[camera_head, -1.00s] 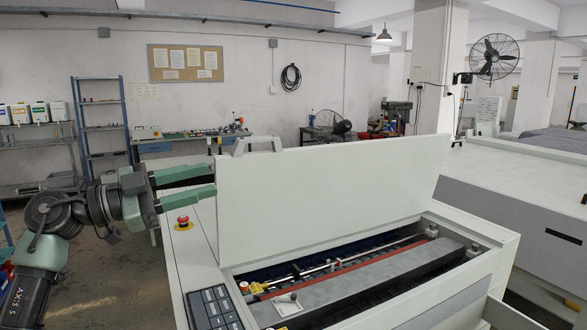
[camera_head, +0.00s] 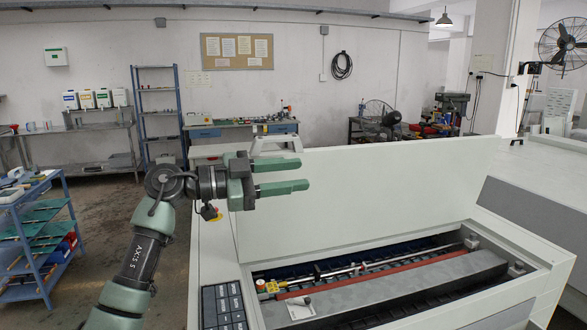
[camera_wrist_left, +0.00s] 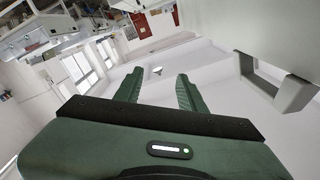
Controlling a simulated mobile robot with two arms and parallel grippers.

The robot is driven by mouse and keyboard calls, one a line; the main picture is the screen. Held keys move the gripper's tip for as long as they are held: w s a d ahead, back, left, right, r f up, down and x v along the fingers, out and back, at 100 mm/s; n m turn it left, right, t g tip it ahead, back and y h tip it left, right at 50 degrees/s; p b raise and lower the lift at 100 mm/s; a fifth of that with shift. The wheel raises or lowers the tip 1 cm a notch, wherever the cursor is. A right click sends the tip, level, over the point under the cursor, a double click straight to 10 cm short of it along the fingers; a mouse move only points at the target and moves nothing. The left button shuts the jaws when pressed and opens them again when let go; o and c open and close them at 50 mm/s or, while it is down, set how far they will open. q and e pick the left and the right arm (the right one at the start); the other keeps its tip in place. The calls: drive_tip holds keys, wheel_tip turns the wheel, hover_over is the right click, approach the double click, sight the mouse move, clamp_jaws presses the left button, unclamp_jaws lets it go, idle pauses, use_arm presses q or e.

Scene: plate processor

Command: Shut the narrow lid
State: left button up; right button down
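The narrow lid (camera_head: 370,195) is a pale panel that stands raised, leaning back, along the far side of the open machine bay. Its handle (camera_head: 275,141) sticks up at the top left; the handle also shows at the right of the left wrist view (camera_wrist_left: 280,92), beside the panel (camera_wrist_left: 255,25). My left gripper (camera_head: 304,175) is open and empty. In the head view its two green fingers overlap the lid's left end, just below the handle. In the left wrist view the fingers (camera_wrist_left: 158,82) are apart, with the handle to their right. My right gripper is not in view.
The open bay holds a long grey bar (camera_head: 400,288) and a red strip. A dark keypad (camera_head: 223,306) sits at its left. A red stop button (camera_head: 211,213) is partly hidden behind my gripper. A blue trolley (camera_head: 40,235) stands at the left, with clear floor between.

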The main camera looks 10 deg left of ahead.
use_arm(q)
drive_tip(key=shift+d, duration=0.15)
drive_tip(key=shift+w, duration=0.1)
clamp_jaws()
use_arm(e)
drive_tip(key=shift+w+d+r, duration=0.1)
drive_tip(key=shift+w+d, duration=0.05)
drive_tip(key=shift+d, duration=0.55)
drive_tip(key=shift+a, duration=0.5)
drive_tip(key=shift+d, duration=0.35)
